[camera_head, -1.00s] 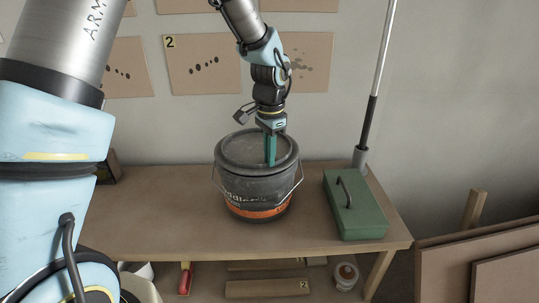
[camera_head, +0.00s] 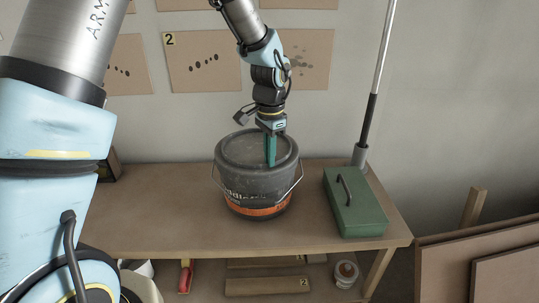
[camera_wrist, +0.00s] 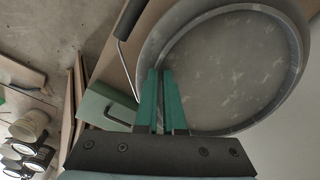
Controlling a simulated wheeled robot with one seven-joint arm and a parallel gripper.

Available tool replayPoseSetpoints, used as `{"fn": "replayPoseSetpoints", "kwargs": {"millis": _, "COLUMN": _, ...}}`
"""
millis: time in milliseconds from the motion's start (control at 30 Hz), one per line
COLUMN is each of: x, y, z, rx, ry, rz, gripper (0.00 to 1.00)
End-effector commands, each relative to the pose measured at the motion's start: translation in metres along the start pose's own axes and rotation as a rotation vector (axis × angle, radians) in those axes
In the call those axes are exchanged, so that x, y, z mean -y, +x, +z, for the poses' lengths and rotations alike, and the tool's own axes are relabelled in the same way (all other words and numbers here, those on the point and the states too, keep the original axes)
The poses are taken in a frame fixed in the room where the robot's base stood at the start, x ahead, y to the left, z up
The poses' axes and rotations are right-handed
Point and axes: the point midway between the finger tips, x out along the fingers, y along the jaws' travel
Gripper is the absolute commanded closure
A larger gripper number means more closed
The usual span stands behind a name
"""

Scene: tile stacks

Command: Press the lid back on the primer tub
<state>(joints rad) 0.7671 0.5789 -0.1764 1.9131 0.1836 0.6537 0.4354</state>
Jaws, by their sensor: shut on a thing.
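The primer tub (camera_head: 255,190) is a dark grey bucket with an orange band and a wire handle, standing upright on the bench. Its round grey lid (camera_head: 245,148) lies over the top and looks nearly level. I cannot tell whether its edge is seated all round. My gripper (camera_head: 271,164) points straight down over the right part of the lid, its green fingers close together. In the wrist view the fingertips (camera_wrist: 161,73) meet the raised rim of the lid (camera_wrist: 235,65) and look shut on it. The fingers hide that bit of rim.
A green box (camera_head: 353,203) with a dark handle stands right of the tub on the bench (camera_head: 150,215). A pole (camera_head: 372,110) leans behind it. Boards lean at the far right. The bench left of the tub is clear.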

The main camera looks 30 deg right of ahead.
Motion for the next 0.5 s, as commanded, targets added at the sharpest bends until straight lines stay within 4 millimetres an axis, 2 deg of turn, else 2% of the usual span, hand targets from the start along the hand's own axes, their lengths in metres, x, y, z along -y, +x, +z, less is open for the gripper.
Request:
{"fn": "replayPoseSetpoints", "kwargs": {"millis": 167, "x": 0.0001, "y": 0.0, "z": -0.0001, "rx": 0.0, "ry": 0.0, "rz": 0.0, "gripper": 1.0}}
{"fn": "replayPoseSetpoints", "kwargs": {"millis": 200, "x": 0.0001, "y": 0.0, "z": 0.0, "rx": 0.0, "ry": 0.0, "rz": 0.0, "gripper": 0.9}}
{"fn": "replayPoseSetpoints", "kwargs": {"millis": 500, "x": 0.0, "y": 0.0001, "z": 0.0, "rx": 0.0, "ry": 0.0, "rz": 0.0, "gripper": 0.59}}
